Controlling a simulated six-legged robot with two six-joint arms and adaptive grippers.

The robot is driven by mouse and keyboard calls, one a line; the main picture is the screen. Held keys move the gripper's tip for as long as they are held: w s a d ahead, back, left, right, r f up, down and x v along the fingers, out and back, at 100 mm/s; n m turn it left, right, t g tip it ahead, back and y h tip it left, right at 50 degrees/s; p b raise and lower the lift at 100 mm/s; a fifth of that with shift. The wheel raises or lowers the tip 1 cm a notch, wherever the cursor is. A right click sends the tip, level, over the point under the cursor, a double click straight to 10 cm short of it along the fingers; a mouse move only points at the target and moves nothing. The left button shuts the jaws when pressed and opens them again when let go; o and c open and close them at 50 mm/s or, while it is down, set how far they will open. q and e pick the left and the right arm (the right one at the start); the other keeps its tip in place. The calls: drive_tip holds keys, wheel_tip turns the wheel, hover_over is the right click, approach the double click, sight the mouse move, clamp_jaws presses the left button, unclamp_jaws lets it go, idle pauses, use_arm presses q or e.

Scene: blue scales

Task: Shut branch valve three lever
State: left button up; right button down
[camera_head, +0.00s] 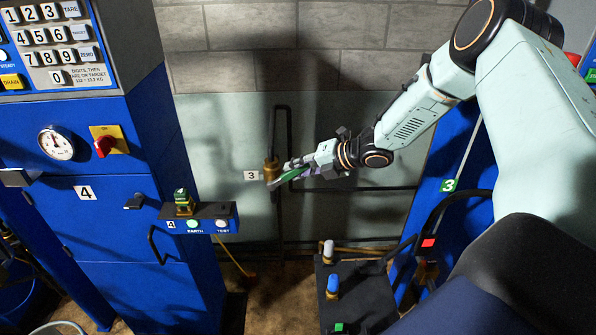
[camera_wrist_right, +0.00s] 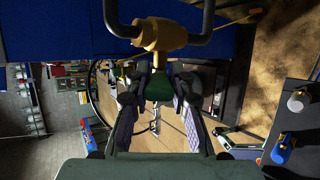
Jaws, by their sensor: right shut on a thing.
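The brass branch valve (camera_head: 271,169) sits on a dark pipe on the pale wall, beside a white label "3" (camera_head: 251,175). My left gripper is not in view.
A blue scale cabinet (camera_head: 85,240) with keypad, gauge and red knob stands left. Its small shelf box (camera_head: 205,217) juts out near the valve. A blue cabinet (camera_head: 440,205) marked 3 stands right. A dark stand (camera_head: 350,290) with blue and white-capped fittings is below.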

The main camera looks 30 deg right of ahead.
drive_tip(key=shift+s+d+f+y+b, duration=0.1)
drive_tip(key=shift+s+f+y+b, duration=0.1)
drive_tip(key=shift+f+y+b, duration=0.3)
drive_tip(key=shift+s+d+f+m+t+y+b, duration=0.15)
drive_tip(key=shift+f+m+t+y+b, duration=0.4)
drive_tip(key=shift+b, duration=1.4)
drive_tip(key=shift+s+d+f+m+t+y+b, duration=0.15)
drive_tip(key=shift+f+t+y+b, duration=0.75)
drive_tip(key=shift+b, duration=1.05)
drive_tip(key=shift+s+d+f+m+t+y+b, duration=0.1)
drive_tip(key=shift+f+m+t+y+b, duration=0.35)
drive_tip(key=shift+f+t+b, duration=1)
drive_tip(key=shift+r+g+b, duration=0.5)
drive_tip(key=shift+b, duration=0.05)
drive_tip(key=c, duration=1.3)
unclamp_jaws()
drive_tip(key=shift+r, duration=0.1)
drive_tip(key=shift+o, duration=0.7)
drive_tip(key=shift+d, duration=0.1)
drive_tip(key=shift+w, duration=0.1)
